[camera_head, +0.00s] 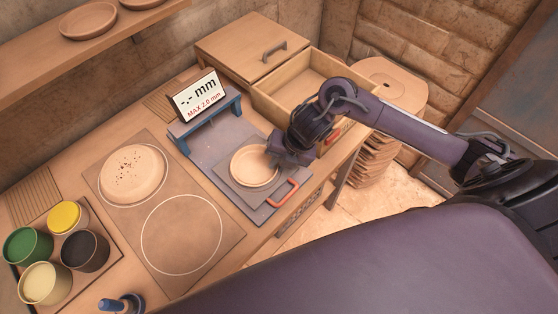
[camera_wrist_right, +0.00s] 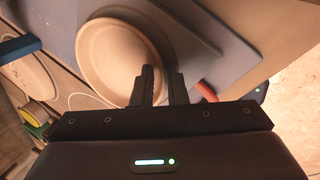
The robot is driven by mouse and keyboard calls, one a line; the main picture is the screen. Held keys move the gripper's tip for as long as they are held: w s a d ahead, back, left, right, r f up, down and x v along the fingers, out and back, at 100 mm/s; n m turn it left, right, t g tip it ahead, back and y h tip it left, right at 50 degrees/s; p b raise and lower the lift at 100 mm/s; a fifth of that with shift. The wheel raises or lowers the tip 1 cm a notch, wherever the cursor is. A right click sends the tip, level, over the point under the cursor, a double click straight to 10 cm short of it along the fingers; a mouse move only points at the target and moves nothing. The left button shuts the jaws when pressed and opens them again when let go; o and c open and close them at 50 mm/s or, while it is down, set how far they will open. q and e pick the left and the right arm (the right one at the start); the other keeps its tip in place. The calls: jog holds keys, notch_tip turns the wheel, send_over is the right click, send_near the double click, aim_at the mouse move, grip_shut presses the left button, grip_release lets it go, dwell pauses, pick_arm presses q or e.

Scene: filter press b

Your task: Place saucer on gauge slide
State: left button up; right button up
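A pale tan saucer (camera_head: 253,166) lies over the square plate of the gauge slide (camera_head: 226,170), in front of the blue gauge arch (camera_head: 210,123). It looks level, and I cannot tell whether it rests fully on the plate. My right gripper (camera_head: 275,157) is at the saucer's right rim. In the right wrist view, its two fingers (camera_wrist_right: 161,78) straddle the rim of the saucer (camera_wrist_right: 112,55), with a narrow gap between them. Whether they press on the rim is not clear. The slide's red handle (camera_head: 283,194) is at the front.
Another saucer with dark specks (camera_head: 132,176) lies on the left mat, beside an empty white circle (camera_head: 181,234). Several cups stand in a tray (camera_head: 62,285) at the front left. An open drawer (camera_head: 300,82) is behind my right gripper.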

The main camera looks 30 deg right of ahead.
jog(key=shift+r, duration=0.15)
jog(key=v, duration=1.2)
